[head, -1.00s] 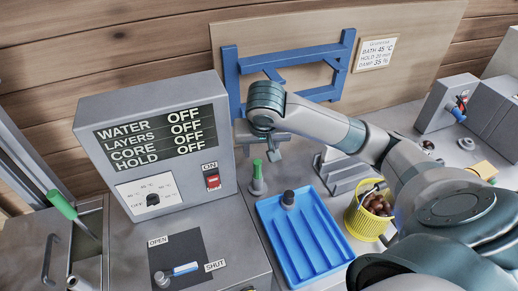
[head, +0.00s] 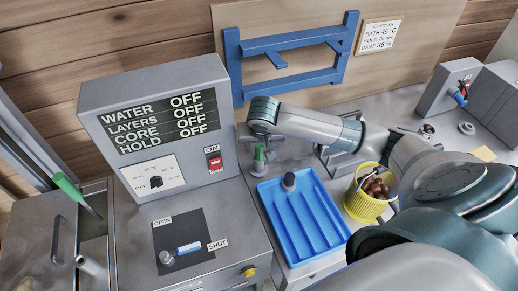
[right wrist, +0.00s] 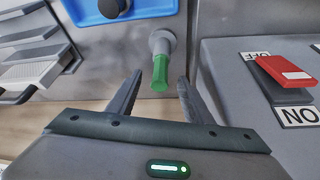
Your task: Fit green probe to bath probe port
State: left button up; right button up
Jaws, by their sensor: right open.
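A short green probe (head: 259,153) stands upright on a grey base (head: 258,168) between the control box and the blue tray. In the right wrist view the green probe (right wrist: 161,73) shows between the fingertips, its green end toward me. My right gripper (head: 266,143) is over it, open, one finger on each side; I cannot tell if they touch it. A second green handle (head: 67,190) leans in the open bath (head: 94,226) at the left. A grey tube (head: 88,264) stands by the bath; I cannot tell whether it is the probe port. My left gripper is not in view.
The control box (head: 150,100) rises close left of the right gripper, with a red switch (right wrist: 285,70). A blue tray (head: 300,228) with a dark-topped knob and a yellow basket (head: 366,205) of chestnuts stand to the right. A blue frame (head: 290,60) is behind.

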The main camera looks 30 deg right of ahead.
aim_at(259, 147)
jog(key=shift+p+x, duration=0.55)
jog(key=shift+x, duration=2.35)
grip_shut()
jog(key=shift+r+p, duration=0.65)
jog(key=shift+p, duration=0.35)
jog(key=c, duration=0.8)
grip_release()
grip_shut()
